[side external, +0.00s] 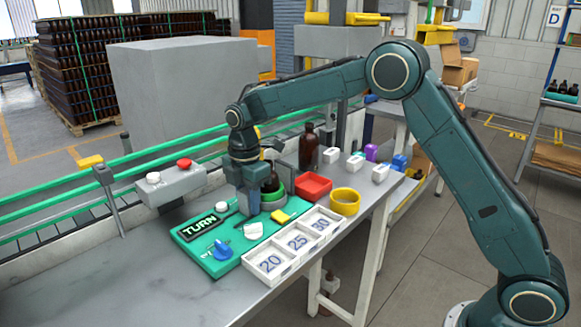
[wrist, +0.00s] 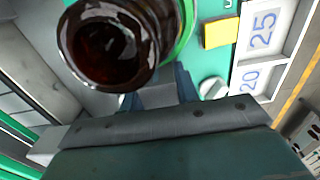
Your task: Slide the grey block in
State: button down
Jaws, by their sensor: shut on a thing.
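My gripper (side external: 250,203) points down over the teal board (side external: 203,262), close beside an amber bottle (side external: 271,181). In the wrist view, its blue fingers (wrist: 160,98) are shut on a grey block (wrist: 159,95), just below the bottle mouth (wrist: 105,47) in the picture. The block is mostly hidden in the side view. The bottle stands upright within a green ring (side external: 273,195) at a grey holder. Whether the block touches the holder or is partly in it, I cannot tell.
Another amber bottle (side external: 308,150) stands behind.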

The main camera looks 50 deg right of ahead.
jog(key=shift+d, duration=0.25)
jog(key=c, duration=1.2)
grip_release()
jog(key=shift+c, duration=0.2)
jog(key=shift+o, duration=1)
notch_tip(320, 180, up, 14)
jog(key=shift+s, duration=0.1)
